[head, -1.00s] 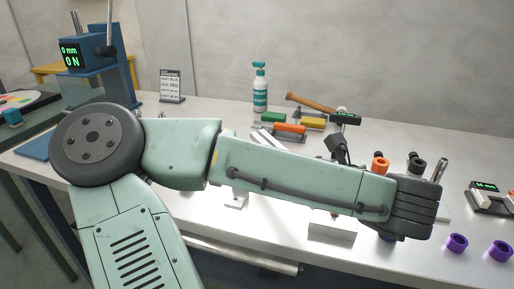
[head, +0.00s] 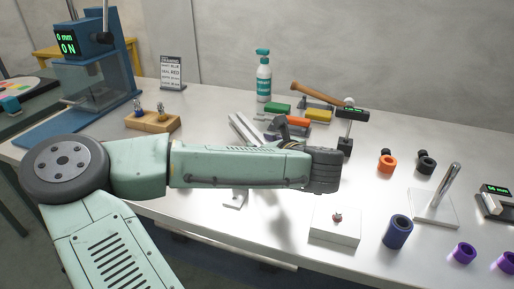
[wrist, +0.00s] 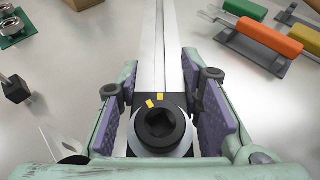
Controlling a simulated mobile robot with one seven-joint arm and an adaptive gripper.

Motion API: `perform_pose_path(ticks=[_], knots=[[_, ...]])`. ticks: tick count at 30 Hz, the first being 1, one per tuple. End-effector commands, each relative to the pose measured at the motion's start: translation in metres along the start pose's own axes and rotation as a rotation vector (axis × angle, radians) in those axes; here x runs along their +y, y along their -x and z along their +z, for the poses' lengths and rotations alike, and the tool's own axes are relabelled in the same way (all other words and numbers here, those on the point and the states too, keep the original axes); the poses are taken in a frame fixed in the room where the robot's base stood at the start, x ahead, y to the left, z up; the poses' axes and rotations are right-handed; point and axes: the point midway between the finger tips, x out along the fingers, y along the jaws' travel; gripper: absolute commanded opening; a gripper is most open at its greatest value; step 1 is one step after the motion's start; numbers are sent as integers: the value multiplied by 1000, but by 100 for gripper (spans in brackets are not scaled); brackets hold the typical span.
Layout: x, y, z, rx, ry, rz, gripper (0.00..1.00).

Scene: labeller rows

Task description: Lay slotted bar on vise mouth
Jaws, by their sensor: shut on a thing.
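The slotted bar (wrist: 162,45) is long and silver with a groove along it. In the wrist view it runs away from between my gripper's purple pads. My gripper (wrist: 158,110) is shut on it. In the head view the bar (head: 243,128) sticks out behind my forearm, slanting up to the left; my gripper is mostly hidden there. I cannot make out the vise mouth for certain in either view.
Green (head: 277,108), orange (head: 298,121) and yellow (head: 318,115) handled tools lie close right of the bar. A wooden block (head: 152,123) and blue press (head: 92,60) stand left. A white block (head: 335,226), blue ring (head: 397,232) and upright rod (head: 446,186) stand right.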

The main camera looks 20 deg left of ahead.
Motion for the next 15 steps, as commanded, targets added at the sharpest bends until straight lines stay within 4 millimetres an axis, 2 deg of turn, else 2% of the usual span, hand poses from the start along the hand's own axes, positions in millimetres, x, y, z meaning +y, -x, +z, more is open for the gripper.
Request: perform_pose_path(ticks=[7,10,15], knots=[[6,-22,10,-3,2,3,0],[4,-26,-10,1,-3,-2,0],[4,-33,-24,-3,0,-2,0]])
